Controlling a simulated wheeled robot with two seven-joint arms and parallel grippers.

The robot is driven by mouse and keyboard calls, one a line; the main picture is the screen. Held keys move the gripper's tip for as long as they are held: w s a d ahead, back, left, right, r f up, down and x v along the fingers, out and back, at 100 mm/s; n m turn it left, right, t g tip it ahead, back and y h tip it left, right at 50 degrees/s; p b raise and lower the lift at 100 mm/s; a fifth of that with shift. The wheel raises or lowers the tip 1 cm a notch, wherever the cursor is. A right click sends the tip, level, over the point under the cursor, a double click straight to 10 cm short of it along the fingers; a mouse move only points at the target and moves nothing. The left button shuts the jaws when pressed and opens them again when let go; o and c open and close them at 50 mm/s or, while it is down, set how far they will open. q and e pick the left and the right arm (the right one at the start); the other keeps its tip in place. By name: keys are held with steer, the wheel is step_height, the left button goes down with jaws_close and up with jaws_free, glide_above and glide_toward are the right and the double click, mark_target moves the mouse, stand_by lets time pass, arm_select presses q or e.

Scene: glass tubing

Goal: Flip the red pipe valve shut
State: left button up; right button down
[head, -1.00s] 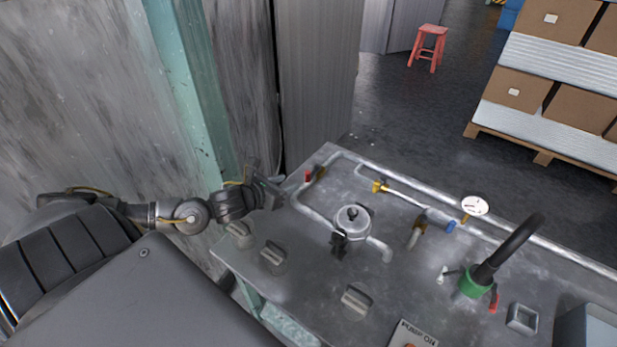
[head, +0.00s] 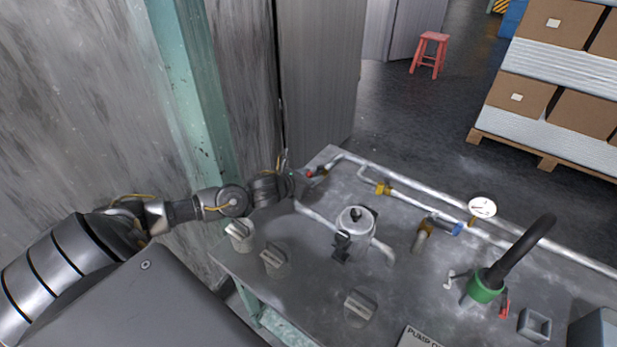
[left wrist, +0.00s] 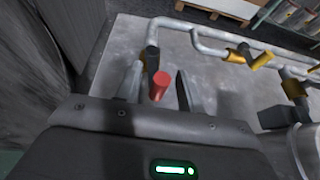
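The red pipe valve (head: 311,173) is on a pipe at the far left corner of the metal bench, partly hidden by my left gripper (head: 298,178) in the head view. In the left wrist view its red handle (left wrist: 160,87) shows between the two separated fingers of my left gripper (left wrist: 159,82). The handle points towards the palm, with a gap on each side; I cannot tell whether a finger touches it. A dark gold fitting (left wrist: 152,58) is just behind the handle. My right gripper is in neither view.
The metal bench (head: 310,265) carries pipes, a silver lidded pot (head: 355,222), several grey knobs (head: 275,262) and a round gauge (head: 482,207). A green fitting with a black hose (head: 485,287) stands to the right, beside another red handle (head: 505,309). A wall is close to my left arm.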

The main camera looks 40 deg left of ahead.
arm_select(q)
jaws_close()
steer(key=shift+a, duration=0.15)
stand_by(0.7)
